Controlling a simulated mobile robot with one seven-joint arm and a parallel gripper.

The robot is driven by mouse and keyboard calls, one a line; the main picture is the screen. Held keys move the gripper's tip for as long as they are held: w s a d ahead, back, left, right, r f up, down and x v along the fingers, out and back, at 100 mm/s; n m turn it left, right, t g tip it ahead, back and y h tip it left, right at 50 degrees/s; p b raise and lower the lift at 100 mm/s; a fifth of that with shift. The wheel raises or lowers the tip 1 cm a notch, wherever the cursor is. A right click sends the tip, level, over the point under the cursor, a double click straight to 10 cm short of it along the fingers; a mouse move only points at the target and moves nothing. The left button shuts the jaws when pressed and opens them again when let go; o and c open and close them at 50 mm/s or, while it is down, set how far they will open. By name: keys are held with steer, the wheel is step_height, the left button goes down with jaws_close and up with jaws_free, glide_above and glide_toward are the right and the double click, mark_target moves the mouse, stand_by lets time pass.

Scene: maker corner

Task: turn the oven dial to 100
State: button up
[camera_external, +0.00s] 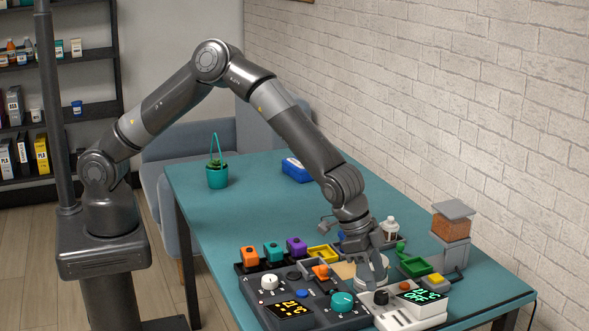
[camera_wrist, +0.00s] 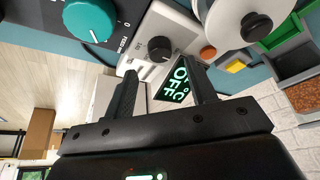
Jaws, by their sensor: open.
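The oven is a white box (camera_external: 407,314) at the front right of the table. It has a black dial (camera_external: 381,297) on top and a green-lit display (camera_external: 421,296) where "OFF" and "°C" can be read. In the wrist view the dial (camera_wrist: 160,48) sits just beyond and between my fingertips, with the display (camera_wrist: 176,82) partly behind the right finger. The dial's setting is too small to read. My gripper (camera_wrist: 162,72) is open and empty, pointing down over the oven area. It also shows in the external view (camera_external: 369,277), apart from the dial as far as I can tell.
A dark control panel (camera_external: 320,312) with a teal knob (camera_external: 342,301) and a white knob lies left of the oven. A white round spool (camera_wrist: 238,18) stands close beside the oven. Green bins (camera_external: 415,266) and a hopper (camera_external: 450,227) are behind. The table's far left is mostly clear.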

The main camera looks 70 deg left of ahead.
mark_target(381, 293)
steer(key=shift+x, duration=2.3)
steer(key=shift+c, duration=0.5)
steer(key=c, duration=0.8)
steer(key=shift+c, duration=0.3)
steer(key=shift+a+m, duration=0.1)
steer(key=shift+m, duration=0.2)
steer(key=m+g, duration=0.1)
steer(key=m, duration=0.1)
steer(key=m+h, duration=0.1)
steer(key=m, duration=0.1)
steer(key=shift+w+a+m+g, duration=0.1)
steer(key=shift+w+m+g, duration=0.05)
steer(key=shift+m+g, duration=0.2)
steer(key=shift+w+m+g, duration=0.1)
steer(key=shift+m+g, duration=0.85)
steer(key=shift+m, duration=1.3)
steer(key=shift+f, duration=0.1)
